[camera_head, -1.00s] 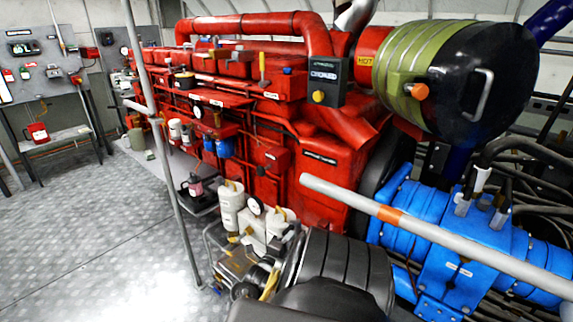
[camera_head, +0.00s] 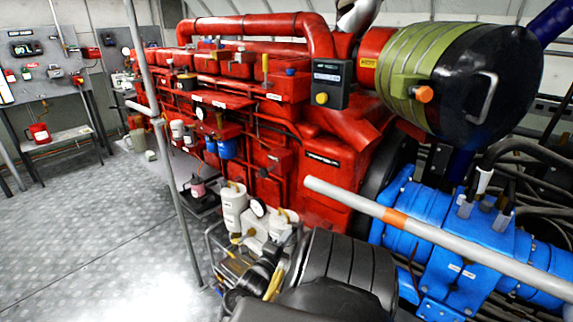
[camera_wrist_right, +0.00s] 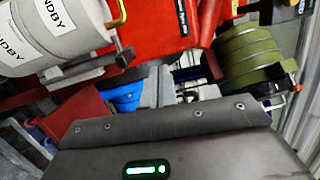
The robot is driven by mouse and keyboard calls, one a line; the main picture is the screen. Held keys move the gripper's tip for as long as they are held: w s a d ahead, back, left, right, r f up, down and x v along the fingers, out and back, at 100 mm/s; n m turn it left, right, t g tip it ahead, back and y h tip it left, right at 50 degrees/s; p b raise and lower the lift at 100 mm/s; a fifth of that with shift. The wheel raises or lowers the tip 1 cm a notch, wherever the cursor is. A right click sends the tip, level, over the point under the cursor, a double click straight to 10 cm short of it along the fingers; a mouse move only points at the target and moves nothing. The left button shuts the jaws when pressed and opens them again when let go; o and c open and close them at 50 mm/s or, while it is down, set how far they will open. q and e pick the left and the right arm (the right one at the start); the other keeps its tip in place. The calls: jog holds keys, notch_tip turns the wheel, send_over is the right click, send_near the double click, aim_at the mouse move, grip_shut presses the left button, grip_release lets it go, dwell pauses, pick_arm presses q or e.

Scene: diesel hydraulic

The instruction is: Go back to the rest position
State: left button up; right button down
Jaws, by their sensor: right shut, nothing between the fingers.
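My right arm comes in dark at the bottom middle of the head view. My right gripper (camera_head: 242,270) is at its left end, low beside the white canisters (camera_head: 234,207), and is hard to make out against the dark parts there. In the right wrist view the gripper (camera_wrist_right: 160,90) is shut and empty, behind its dark housing with a green light. A white canister with STANDBY labels (camera_wrist_right: 55,35) is close on the left there; whether it touches the gripper I cannot tell. My left gripper is not in view.
The red engine (camera_head: 325,165) fills the middle. A grey rail (camera_head: 440,240) crosses in front of the blue unit (camera_head: 450,255) at right. A thin grey post (camera_head: 160,130) stands left of the canisters. The metal floor (camera_head: 80,240) at left is clear.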

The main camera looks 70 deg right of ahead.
jog(key=a+f+t+y, duration=0.1)
jog(key=a+f, duration=0.3)
jog(key=shift+w+a+f+n, duration=0.2)
jog(key=shift+a+f+n, duration=0.05)
jog(key=shift+a+n, duration=0.15)
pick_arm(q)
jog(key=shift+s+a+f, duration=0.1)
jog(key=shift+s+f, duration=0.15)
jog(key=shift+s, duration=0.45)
pick_arm(e)
jog(key=s+d, duration=0.1)
jog(key=d, duration=0.7)
jog(key=shift+s, duration=0.3)
jog(key=shift+r, duration=0.15)
